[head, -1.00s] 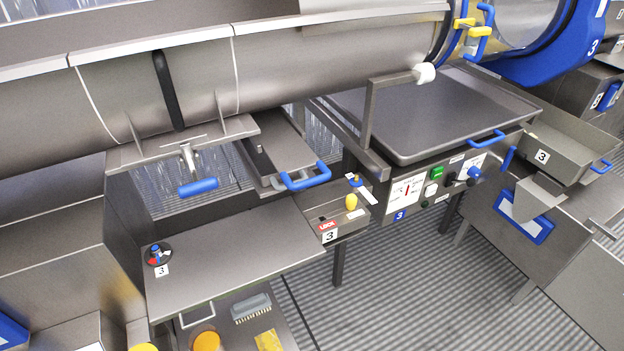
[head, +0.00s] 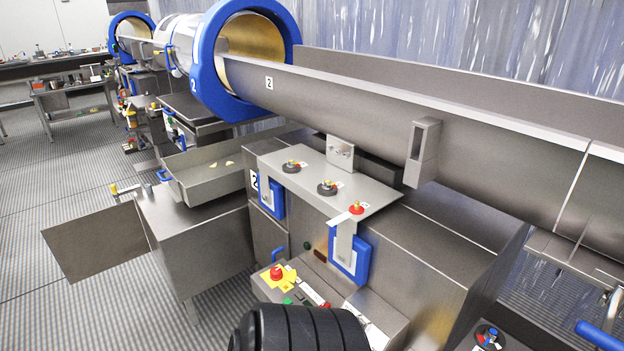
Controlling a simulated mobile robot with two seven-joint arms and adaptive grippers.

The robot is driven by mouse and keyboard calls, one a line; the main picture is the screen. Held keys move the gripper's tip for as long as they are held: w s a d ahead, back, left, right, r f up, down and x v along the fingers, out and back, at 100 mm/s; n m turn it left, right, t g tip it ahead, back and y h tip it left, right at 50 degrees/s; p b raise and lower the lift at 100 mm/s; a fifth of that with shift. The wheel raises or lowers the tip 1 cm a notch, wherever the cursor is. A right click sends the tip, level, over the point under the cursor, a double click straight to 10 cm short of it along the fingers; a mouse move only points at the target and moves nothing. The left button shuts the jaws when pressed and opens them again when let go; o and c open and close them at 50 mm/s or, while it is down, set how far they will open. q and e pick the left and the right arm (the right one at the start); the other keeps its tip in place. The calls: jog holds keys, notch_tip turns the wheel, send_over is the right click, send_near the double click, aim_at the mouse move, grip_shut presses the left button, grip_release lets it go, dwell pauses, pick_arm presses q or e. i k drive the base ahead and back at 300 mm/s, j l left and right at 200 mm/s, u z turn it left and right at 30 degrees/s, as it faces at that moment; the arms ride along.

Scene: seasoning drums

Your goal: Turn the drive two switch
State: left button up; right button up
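In the head view, a steel control shelf (head: 300,172) stands beside a label "2" (head: 254,182), below the long trough. It carries a round dark switch (head: 291,166) at its far end, a second round dark switch (head: 327,188) in the middle and a red knob (head: 357,208) near its front right corner. The lettering is too small to read, so I cannot tell which one is the drive two switch. Another round switch with blue and red parts (head: 489,336) sits at the bottom right edge. Neither of my grippers is in view.
The drum's blue ring (head: 207,72) and the trough (head: 400,125) run above the shelf. A lower panel holds a red emergency button (head: 277,272) on yellow. A black ribbed part hides the bottom middle.

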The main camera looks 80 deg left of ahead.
aim_at(276, 274)
jog(key=u, duration=2.8)
jog(key=i+j+z, duration=0.1)
jog(key=z, duration=0.25)
jog(key=j+z, duration=0.3)
jog(key=i+j+z, duration=0.1)
jog(key=z, duration=0.25)
jog(key=j, duration=0.1)
